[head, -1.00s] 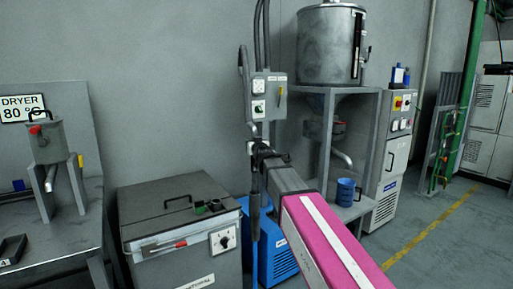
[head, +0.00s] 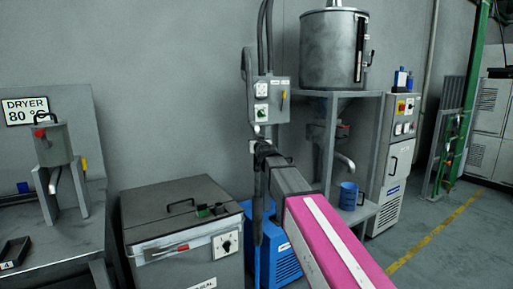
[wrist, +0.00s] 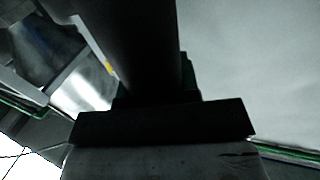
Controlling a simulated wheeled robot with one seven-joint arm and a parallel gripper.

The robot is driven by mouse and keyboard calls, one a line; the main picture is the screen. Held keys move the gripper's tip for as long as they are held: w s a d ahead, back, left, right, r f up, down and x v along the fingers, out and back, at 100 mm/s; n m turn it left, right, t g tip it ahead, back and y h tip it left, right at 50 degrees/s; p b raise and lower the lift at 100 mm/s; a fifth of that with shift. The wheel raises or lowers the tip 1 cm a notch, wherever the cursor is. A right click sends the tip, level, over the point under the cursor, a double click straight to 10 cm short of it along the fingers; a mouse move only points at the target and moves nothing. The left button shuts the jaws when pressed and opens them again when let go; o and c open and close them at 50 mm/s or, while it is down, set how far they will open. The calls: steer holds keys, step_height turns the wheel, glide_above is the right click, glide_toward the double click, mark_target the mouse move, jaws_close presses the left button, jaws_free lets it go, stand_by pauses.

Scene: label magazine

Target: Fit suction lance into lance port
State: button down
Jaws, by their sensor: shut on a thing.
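The suction lance (head: 258,215) is a dark, slim upright rod in the head view. My gripper (head: 262,156) is shut on it at the end of my pink and grey arm. The lance's lower part hangs in front of a blue unit, right of the grey bin. In the wrist view the lance (wrist: 150,45) is a thick dark bar rising from my gripper (wrist: 160,105). A small green and black fitting (head: 205,211) on the bin's lid may be the lance port; its opening cannot be made out. The lance is apart from it.
The grey bin (head: 150,215) has a lid handle and a front dial. A wall box (head: 270,101) with hoses is behind my gripper. The blue unit (head: 281,262) stands right of the bin. A hopper stand (head: 378,130) holds a blue cup (head: 348,196). Floor at right is clear.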

step_height(320, 180, up, 29)
stand_by(2.5)
steer(key=s+a+n+g+y, duration=0.5)
steer(key=a+n+g+y, duration=0.1)
steer(key=a, duration=0.3)
steer(key=s+a+n+g+y, duration=0.5)
steer(key=a+n+g+y, duration=0.1)
steer(key=a, duration=0.3)
steer(key=shift+a+r+g, duration=0.35)
steer(key=shift+r+g, duration=0.1)
steer(key=shift+g, duration=0.05)
steer(key=shift+f, duration=1.9)
